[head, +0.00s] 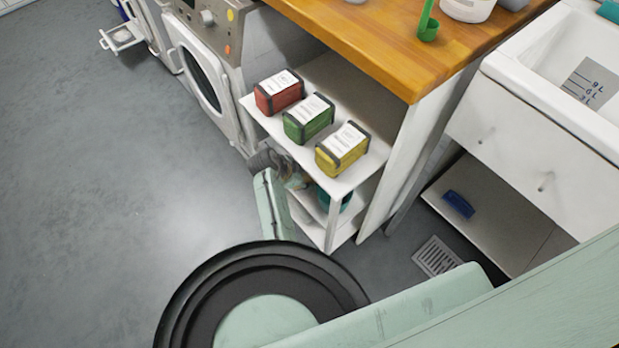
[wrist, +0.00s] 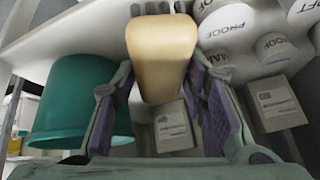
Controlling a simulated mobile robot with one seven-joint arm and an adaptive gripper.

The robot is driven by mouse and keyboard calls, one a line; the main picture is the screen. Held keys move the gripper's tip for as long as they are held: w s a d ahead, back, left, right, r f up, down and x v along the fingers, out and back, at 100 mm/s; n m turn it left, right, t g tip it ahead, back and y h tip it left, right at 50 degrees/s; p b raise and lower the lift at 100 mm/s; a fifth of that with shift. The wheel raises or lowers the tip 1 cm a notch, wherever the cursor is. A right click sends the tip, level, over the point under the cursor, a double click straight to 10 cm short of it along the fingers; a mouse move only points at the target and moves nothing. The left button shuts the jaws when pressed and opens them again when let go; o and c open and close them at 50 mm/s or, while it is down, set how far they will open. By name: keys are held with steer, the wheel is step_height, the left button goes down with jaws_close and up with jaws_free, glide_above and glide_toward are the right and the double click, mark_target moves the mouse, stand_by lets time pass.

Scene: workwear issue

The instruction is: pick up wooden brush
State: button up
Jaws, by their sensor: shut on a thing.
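The wooden brush (wrist: 162,50) shows in the wrist view as a pale tan, rounded block, upper centre. My gripper (wrist: 163,75) has its purple-padded fingers on either side of the block and is shut on it. In the head view my gripper (head: 293,176) is at the side of the white shelf unit, below the top board, partly hidden. The brush cannot be made out in that view.
A teal bucket (wrist: 75,105) stands close to the left of my gripper. White containers (wrist: 228,25) and grey labelled boxes (wrist: 275,103) are on the right. Red (head: 278,92), green (head: 308,119) and yellow (head: 342,149) boxes stand on the top shelf (head: 352,178). The floor at left is clear.

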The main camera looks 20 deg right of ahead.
steer(key=s+a+r, duration=0.1)
steer(key=a+r, duration=0.1)
steer(key=a, duration=0.1)
steer(key=s+a+r+b, duration=0.1)
steer(key=a+r, duration=0.1)
steer(key=a, duration=0.2)
steer(key=s+a+r, duration=0.1)
steer(key=a+r, duration=0.1)
steer(key=a, duration=0.2)
steer(key=shift+a, duration=0.25)
